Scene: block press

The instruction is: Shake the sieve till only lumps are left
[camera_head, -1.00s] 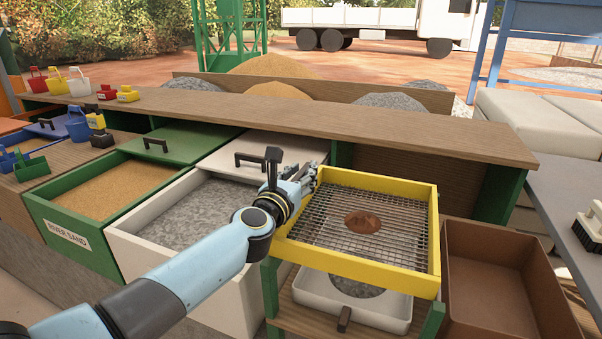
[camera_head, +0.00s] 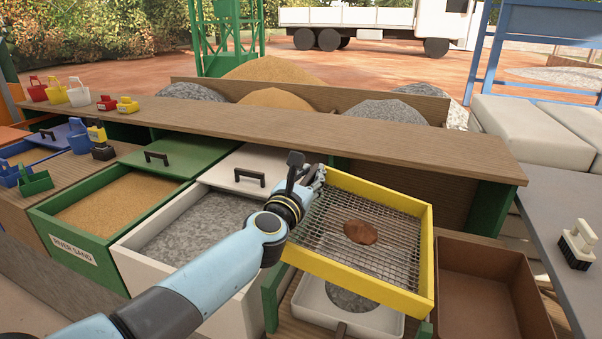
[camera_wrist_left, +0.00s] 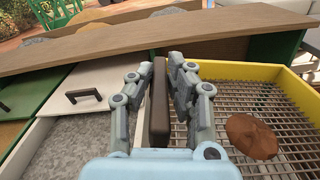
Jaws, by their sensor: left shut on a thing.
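The yellow-framed sieve (camera_head: 313,265) has a wire mesh with one brown lump (camera_head: 361,232) on it. My left gripper (camera_head: 318,176) is at the sieve's left side. In the left wrist view my left gripper (camera_wrist_left: 158,95) is shut on the sieve's dark handle (camera_wrist_left: 159,105), and the lump (camera_wrist_left: 250,137) shows on the mesh to its right. The sieve is turned and tilted above a white tray (camera_head: 312,300) that holds grey material (camera_head: 350,300). My right gripper is not in view.
A brown empty bin (camera_head: 480,300) stands right of the sieve. An open white drawer of grey material (camera_head: 200,228) and a green drawer of sand (camera_head: 115,208) lie to the left. A wooden shelf (camera_head: 330,130) runs behind.

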